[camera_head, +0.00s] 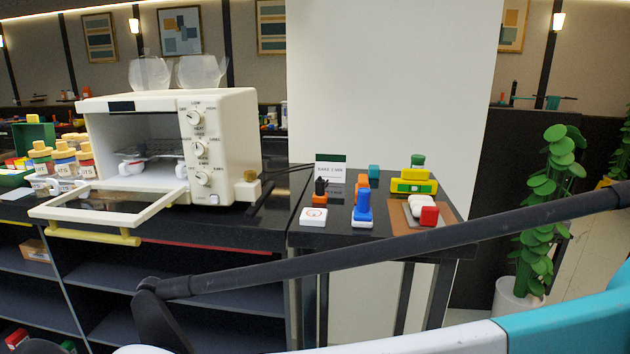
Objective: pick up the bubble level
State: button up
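What looks like the bubble level (413,187) is a yellow block with a green window in its front face. It lies toward the back right of the small black side table (340,242). A smaller yellow piece with a green top (416,172) sits on or just behind it; I cannot tell which. My gripper's fingers are not visible in the head view. A dark bar and white and teal parts, apparently of my arm, cross the lower foreground, in front of the table's lower part.
On the side table are a brown board (446,211) with white and red items, a blue piece (363,205), a white square item (313,217) and a sign (330,169). A toaster oven (225,130) with its door open stands left. A potted plant (545,190) stands right.

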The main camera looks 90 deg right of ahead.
aim_at(411, 176)
jog(key=i+z, duration=0.2)
jog(key=z, duration=1.9)
